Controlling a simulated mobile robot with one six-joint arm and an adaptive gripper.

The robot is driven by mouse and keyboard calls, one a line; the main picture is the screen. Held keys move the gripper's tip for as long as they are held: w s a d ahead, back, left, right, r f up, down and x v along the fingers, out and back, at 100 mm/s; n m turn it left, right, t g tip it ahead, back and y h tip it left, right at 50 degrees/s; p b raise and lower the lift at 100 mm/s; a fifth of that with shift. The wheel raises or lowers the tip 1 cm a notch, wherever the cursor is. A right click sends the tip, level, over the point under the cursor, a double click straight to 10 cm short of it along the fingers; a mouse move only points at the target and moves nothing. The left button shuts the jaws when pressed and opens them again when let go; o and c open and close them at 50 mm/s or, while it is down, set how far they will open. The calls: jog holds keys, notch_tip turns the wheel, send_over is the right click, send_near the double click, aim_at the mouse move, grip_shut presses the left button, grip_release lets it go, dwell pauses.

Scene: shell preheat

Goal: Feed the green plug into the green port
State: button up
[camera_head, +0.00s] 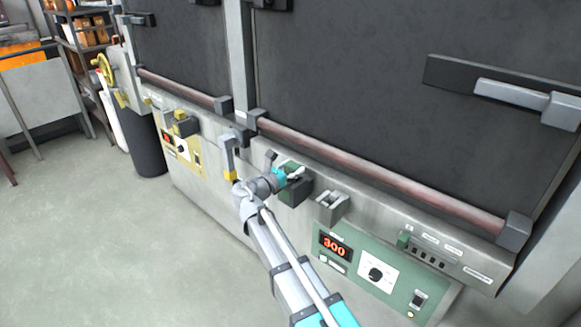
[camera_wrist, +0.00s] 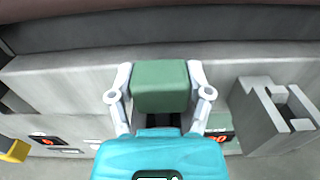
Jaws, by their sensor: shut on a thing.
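My gripper (camera_wrist: 160,70) is shut on a green block, which I take as the green plug (camera_wrist: 161,92). One pale finger lies along each side of it in the wrist view. In the head view my gripper (camera_head: 286,170) is at the front of the grey furnace panel, and the green plug (camera_head: 293,191) shows as a dark green block partly behind the fingers. I cannot tell the green port apart from the plug, nor whether the plug touches the panel or sits in anything.
An open grey bracket (camera_head: 332,206) juts out just right of my gripper; it also shows in the wrist view (camera_wrist: 262,115). A grey lever with a yellow end (camera_head: 230,168) is close on the left. A green control panel (camera_head: 375,275) reads 300. A reddish bar (camera_head: 380,172) runs above.

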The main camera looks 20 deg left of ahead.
jog(key=shift+f+b, duration=0.35)
jog(key=shift+f, duration=0.15)
jog(key=shift+f, duration=0.1)
jog(key=o, duration=1.2)
jog(key=v, duration=1.2)
